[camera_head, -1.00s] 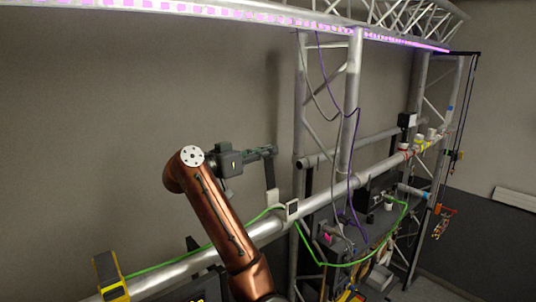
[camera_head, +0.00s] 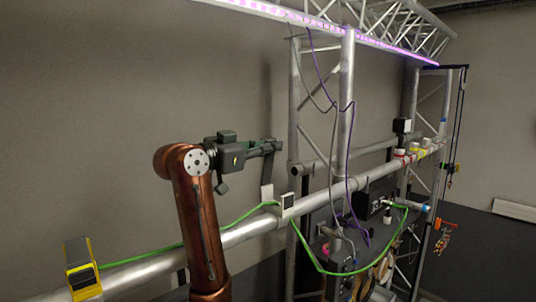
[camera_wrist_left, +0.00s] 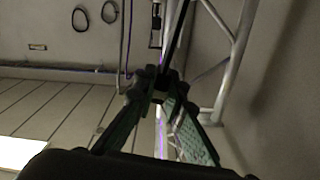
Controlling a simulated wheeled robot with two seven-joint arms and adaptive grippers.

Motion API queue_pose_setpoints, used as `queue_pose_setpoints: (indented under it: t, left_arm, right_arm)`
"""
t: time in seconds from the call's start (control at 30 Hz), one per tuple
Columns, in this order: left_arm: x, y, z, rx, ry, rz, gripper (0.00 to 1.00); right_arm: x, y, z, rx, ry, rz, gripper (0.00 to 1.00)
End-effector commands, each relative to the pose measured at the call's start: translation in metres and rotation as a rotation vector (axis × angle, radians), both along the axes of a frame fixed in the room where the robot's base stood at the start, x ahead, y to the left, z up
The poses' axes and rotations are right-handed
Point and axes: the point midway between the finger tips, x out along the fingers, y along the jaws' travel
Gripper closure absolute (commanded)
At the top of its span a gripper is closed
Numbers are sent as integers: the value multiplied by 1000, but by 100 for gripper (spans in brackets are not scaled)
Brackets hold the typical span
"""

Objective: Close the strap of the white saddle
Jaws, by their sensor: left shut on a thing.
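The wrist view shows the fingertips (camera_wrist_left: 160,87) brought together around something dark; detail there is too dim to tell. A green cable (camera_head: 230,225) runs along the rail to the saddle.
A yellow and black saddle (camera_head: 82,268) sits on the rail at left. Truss posts (camera_head: 345,120) with purple and grey cables stand just right of the white saddle. The green cable hangs in a loop (camera_head: 335,270) below the rail. Open space lies between gripper and back wall.

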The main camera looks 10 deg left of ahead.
Motion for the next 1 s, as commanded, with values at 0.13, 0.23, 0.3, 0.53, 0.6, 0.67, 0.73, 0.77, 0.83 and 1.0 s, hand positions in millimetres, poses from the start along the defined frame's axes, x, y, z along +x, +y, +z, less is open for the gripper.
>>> queue_pose_setpoints:
  t: [0.13, 0.23, 0.3, 0.53, 0.6, 0.67, 0.73, 0.77, 0.83, 1.0]
  left_arm:
    - [-7, -8, -7, 81, -61, 3, 100]
    - [-11, -12, -7, 123, -95, 2, 100]
    - [-13, -16, -7, 148, -116, 1, 100]
    - [-17, -22, -9, 197, -155, -1, 100]
    - [-18, -23, -9, 204, -160, -2, 100]
    - [-18, -23, -9, 207, -162, -2, 100]
    - [-19, -24, -8, 209, -165, -2, 100]
    - [-19, -24, -8, 209, -165, -2, 100]
    - [-19, -24, -8, 209, -165, -2, 100]
    - [-19, -24, -8, 209, -165, -2, 100]
  right_arm:
    - [-1, 0, -15, 0, 1, 0, 70]
    - [-1, 0, -20, 0, 2, 0, 70]
    - [-1, 0, -23, 0, 2, 0, 70]
    - [-2, 0, -28, 0, 2, 0, 70]
    - [-2, 0, -28, 0, 2, 0, 70]
    - [-2, 0, -29, 0, 2, 0, 70]
    - [-2, 0, -29, 0, 2, 0, 70]
    - [-2, 0, -29, 0, 2, 0, 70]
    - [-2, 0, -28, 0, 2, 0, 70]
    - [-2, 0, -28, 0, 2, 0, 70]
